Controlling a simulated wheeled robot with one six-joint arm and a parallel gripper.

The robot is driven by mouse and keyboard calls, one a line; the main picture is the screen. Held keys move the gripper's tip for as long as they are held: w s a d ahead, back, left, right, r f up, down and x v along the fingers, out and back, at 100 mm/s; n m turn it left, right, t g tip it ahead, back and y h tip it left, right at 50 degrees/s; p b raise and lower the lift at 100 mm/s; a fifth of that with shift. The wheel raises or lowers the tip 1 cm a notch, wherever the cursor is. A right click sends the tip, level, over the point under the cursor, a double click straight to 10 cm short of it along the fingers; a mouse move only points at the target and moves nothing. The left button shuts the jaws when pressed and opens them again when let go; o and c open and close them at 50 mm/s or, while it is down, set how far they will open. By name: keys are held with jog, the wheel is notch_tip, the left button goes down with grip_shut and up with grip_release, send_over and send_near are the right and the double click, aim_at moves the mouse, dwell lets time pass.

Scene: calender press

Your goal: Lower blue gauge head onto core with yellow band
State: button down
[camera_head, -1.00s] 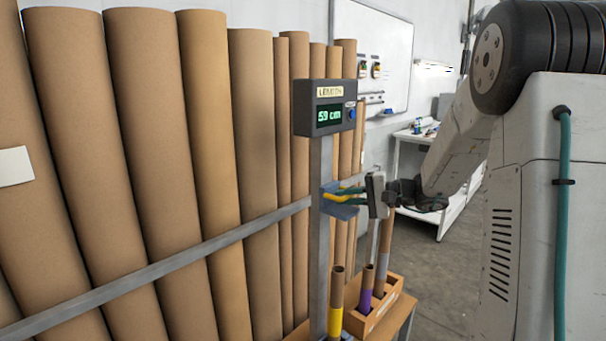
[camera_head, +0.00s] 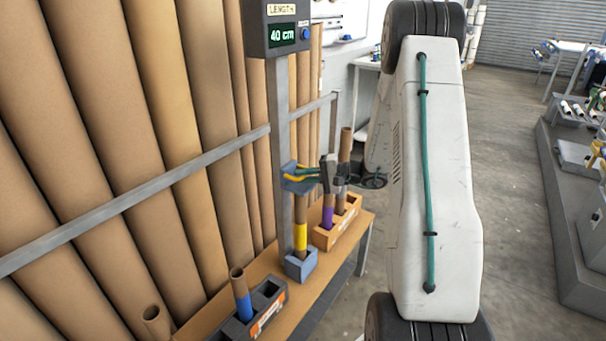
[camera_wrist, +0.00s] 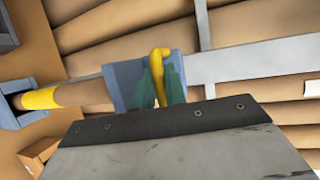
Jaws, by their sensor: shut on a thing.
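The blue gauge head (camera_head: 296,185) is on a grey upright post (camera_head: 283,125) below a display box (camera_head: 285,28) that reads 40 cm. My gripper (camera_head: 300,172) is shut on the head's yellow handle; in the wrist view the green fingers (camera_wrist: 160,88) sit either side of the handle (camera_wrist: 157,62). The brown core with the yellow band (camera_head: 300,237) stands upright in a blue-grey holder (camera_head: 300,265), directly under the head. In the wrist view the core's end (camera_wrist: 88,92) meets the blue head's edge (camera_wrist: 118,80); whether they touch, I cannot tell.
An orange box (camera_head: 325,238) with a purple-banded core (camera_head: 328,212) stands behind the holder on the wooden bench (camera_head: 225,300). A dark tray (camera_head: 268,300) with a blue-banded core (camera_head: 241,295) is in front. Tall cardboard tubes (camera_head: 120,140) lean behind a metal rail.

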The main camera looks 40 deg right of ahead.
jog(key=shift+s+d+f, duration=0.1)
jog(key=shift+f, duration=0.3)
jog(key=c, duration=1.5)
grip_release()
jog(key=shift+f, duration=0.1)
jog(key=shift+o, duration=0.2)
jog(key=v, duration=0.7)
jog(key=shift+r, duration=0.3)
jog(key=shift+s+d+m, duration=0.1)
jog(key=shift+d+m, duration=0.05)
jog(key=shift+m, duration=0.15)
